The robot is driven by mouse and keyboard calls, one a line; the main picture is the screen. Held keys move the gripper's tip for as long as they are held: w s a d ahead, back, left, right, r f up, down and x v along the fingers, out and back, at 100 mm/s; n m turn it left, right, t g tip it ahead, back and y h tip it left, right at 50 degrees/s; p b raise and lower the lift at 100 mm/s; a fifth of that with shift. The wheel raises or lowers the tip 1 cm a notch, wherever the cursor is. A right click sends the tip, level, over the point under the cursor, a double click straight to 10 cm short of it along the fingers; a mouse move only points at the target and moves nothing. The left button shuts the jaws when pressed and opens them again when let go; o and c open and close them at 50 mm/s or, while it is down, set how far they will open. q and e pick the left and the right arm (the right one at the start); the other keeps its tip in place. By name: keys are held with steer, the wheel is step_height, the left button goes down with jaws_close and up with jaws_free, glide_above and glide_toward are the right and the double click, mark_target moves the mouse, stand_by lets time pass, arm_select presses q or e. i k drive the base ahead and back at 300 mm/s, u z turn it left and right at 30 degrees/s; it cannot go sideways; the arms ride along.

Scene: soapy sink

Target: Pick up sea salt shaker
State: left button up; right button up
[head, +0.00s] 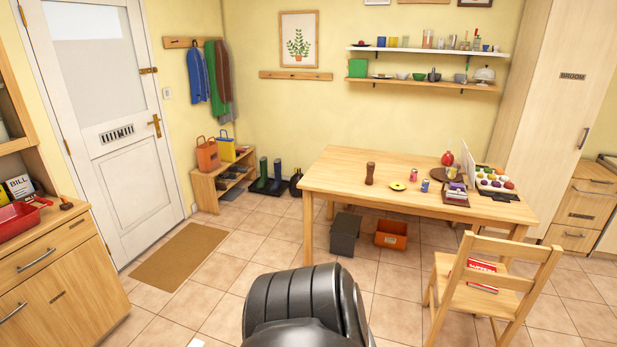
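I cannot make out which item is the sea salt shaker; no label saying so is readable. A dark brown, waisted wooden mill or shaker (370,173) stands upright on the wooden table (330,180), left of its middle. A small pink-red container (413,175) and a small blue one (424,186) stand to its right. A black ribbed part of my own body fills the bottom middle of the head view, well short of the table. No fingers of either gripper show.
A yellow dish (397,186), a red vase (447,158) and an egg tray (494,180) are on the table. A chair (490,275) stands at its front right. A grey box (345,233) and orange crate (391,234) sit beneath. Floor at left is mostly clear around a mat (180,257).

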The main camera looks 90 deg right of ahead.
mark_target(425, 181)
steer(key=u, duration=0.5)
steer(key=k, duration=1.35)
steer(key=z, duration=3.6)
steer(key=i, duration=1.6)
steer(key=z, duration=1.35)
